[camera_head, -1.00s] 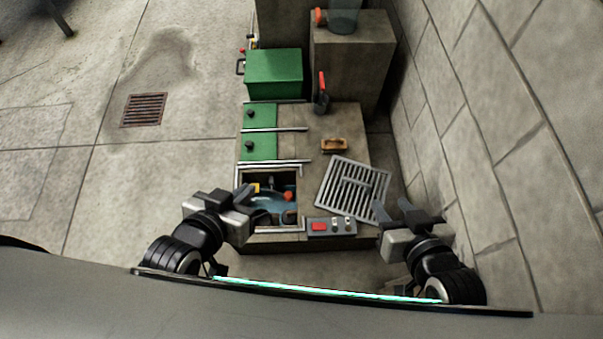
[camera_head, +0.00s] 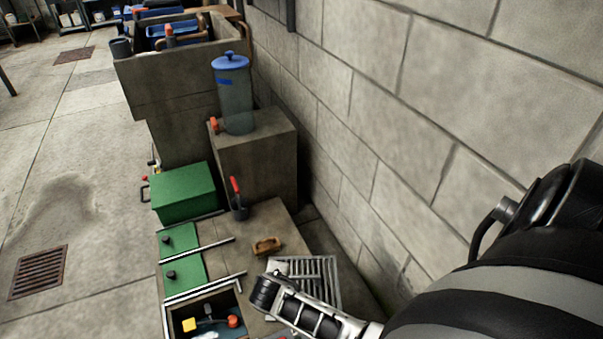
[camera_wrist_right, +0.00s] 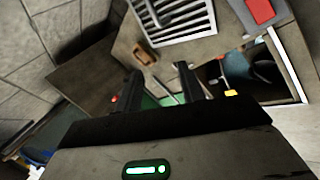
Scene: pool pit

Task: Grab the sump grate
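The sump grate (camera_head: 326,268), a grey slatted panel, lies on the stone block beside the open basin in the head view. My right arm covers its near left part. The grate (camera_wrist_right: 197,28) also shows at the top of the right wrist view, with a bar across its middle and its top edge cut off. My right gripper (camera_wrist_right: 158,70) has its two dark fingers apart with nothing between them. It is above the block and clear of the grate in the picture. My left gripper is out of view.
The open basin (camera_head: 240,288) holds small coloured items. A brown brush-like block (camera_head: 267,245) lies near the grate. A green box (camera_head: 183,192), a red-handled tool (camera_head: 237,200) and a blue-lidded container (camera_head: 233,95) stand behind. A block wall (camera_head: 400,130) runs along the right.

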